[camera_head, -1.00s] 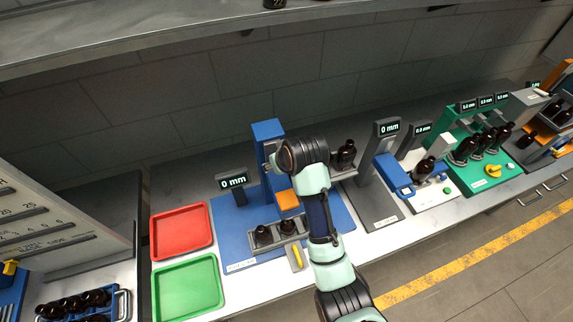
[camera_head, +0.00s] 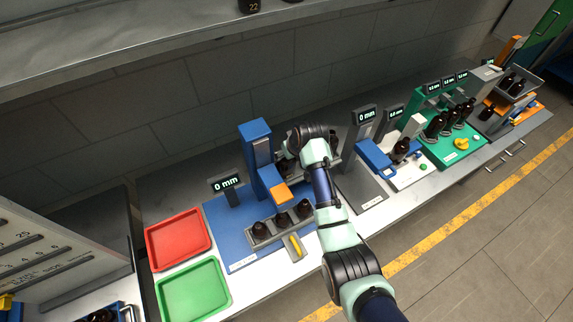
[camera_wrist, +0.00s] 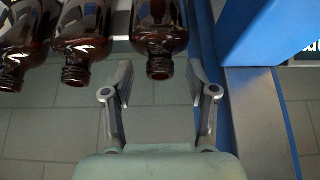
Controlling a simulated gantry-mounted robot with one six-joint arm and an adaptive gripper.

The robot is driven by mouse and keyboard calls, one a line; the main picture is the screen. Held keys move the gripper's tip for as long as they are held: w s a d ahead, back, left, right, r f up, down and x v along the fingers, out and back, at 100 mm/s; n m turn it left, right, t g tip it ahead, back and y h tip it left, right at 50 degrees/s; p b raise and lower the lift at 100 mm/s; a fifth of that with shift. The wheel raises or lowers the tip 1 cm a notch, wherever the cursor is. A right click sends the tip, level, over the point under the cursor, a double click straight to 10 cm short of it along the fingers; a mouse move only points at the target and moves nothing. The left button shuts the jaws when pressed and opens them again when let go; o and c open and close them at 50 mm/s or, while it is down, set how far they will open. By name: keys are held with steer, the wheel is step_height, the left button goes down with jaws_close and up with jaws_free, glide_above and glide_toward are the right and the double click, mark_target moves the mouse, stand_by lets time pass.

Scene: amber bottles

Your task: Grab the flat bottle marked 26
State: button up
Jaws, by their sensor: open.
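No number 26 can be read on any bottle in view. In the wrist view, three dark amber bottles hang neck-down in the picture at the top: a left one (camera_wrist: 22,45), a middle one (camera_wrist: 85,40) and a right one (camera_wrist: 160,30). My gripper (camera_wrist: 159,78) is open and empty, its fingers on either side of the right bottle's neck end, not closed on it. In the head view my wrist hides the gripper; it is by the back grey holder, where dark bottles (camera_head: 334,142) show only partly.
A front grey rack (camera_head: 262,242) holds three amber bottles on the blue station (camera_head: 222,215). Red (camera_head: 178,240) and green trays (camera_head: 193,290) lie left. The blue post (camera_head: 257,150) stands close left of my wrist. A bottle marked 22 (camera_head: 252,6) is on the upper shelf.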

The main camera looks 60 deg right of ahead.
steer(key=shift+w+f, duration=0.1)
steer(key=shift+f, duration=0.1)
jaws_close()
steer(key=shift+r, duration=0.1)
